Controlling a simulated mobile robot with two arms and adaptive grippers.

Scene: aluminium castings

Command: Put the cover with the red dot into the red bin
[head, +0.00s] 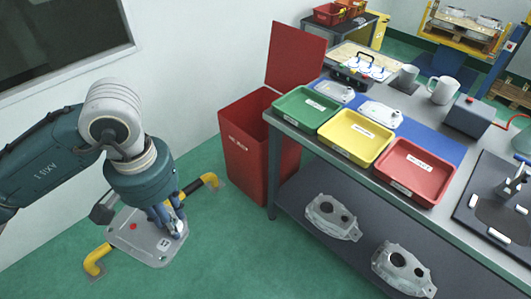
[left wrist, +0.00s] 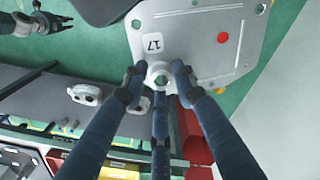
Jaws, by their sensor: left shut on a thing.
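The cover (head: 147,245) is a grey flat plate with a red dot (head: 133,226) near one edge. In the left wrist view the cover (left wrist: 190,65) shows the red dot, a "17" label and a round boss. My left gripper (head: 170,212) is shut on the cover at the boss and holds it out over the floor. The fingers hide part of the boss. The red bin (head: 240,150) stands on the floor to the right of the cover, its lid (head: 296,58) raised. My right gripper (left wrist: 38,22) shows small in the left wrist view; its jaw state is unclear.
A yellow floor rail (head: 208,183) runs below and behind the cover. The bench right of the bin carries green (head: 306,108), yellow (head: 357,136) and red (head: 414,172) trays. Castings (head: 332,217) lie on its lower shelf. A wall stands behind the bin.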

